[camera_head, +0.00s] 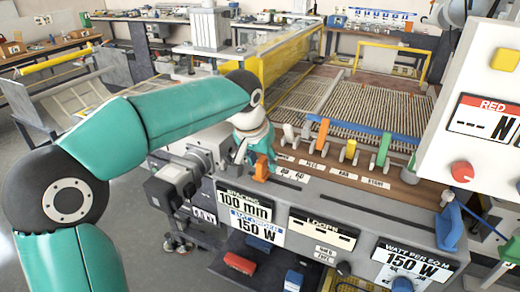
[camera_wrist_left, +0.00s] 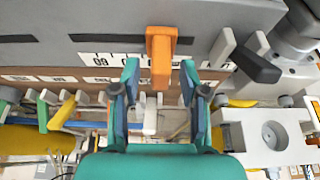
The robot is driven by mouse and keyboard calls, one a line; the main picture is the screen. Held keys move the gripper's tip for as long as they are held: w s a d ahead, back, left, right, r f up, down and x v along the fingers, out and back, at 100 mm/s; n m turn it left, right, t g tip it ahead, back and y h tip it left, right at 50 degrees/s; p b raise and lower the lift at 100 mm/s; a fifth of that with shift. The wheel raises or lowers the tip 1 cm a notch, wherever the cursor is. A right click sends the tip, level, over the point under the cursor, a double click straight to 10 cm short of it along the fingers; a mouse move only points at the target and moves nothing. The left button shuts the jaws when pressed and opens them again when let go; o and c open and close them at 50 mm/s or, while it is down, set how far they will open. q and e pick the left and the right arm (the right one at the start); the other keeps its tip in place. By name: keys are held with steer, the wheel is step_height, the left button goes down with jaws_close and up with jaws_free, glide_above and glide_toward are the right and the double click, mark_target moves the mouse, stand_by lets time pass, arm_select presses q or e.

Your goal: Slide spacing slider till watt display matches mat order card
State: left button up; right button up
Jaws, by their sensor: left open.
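The orange spacing slider (camera_head: 261,170) stands up from the slotted front panel. It also shows upright in the left wrist view (camera_wrist_left: 161,55), in front of a numbered white scale (camera_wrist_left: 105,60). My left gripper (camera_wrist_left: 159,75) is open, with one finger on each side of the slider and gaps visible on both sides. The spacing display (camera_head: 244,208) reads 100 mm. A blue-headed white plate (camera_head: 255,227) below it reads 150 W; its heading is too small to read surely. The watt per square metre display (camera_head: 405,264) reads 150 W. My right gripper is out of view.
Other levers stand along the panel to the right, including a yellow one (camera_head: 350,149) and a green one (camera_head: 383,150). A white box (camera_head: 490,90) with a red knob (camera_head: 462,171) stands at the right. A blue lever (camera_head: 449,226) rises at the panel's right end.

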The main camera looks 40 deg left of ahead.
arm_select(q)
steer(key=v, duration=1.1)
steer(key=shift+r, duration=0.25)
steer(key=shift+s, duration=0.15)
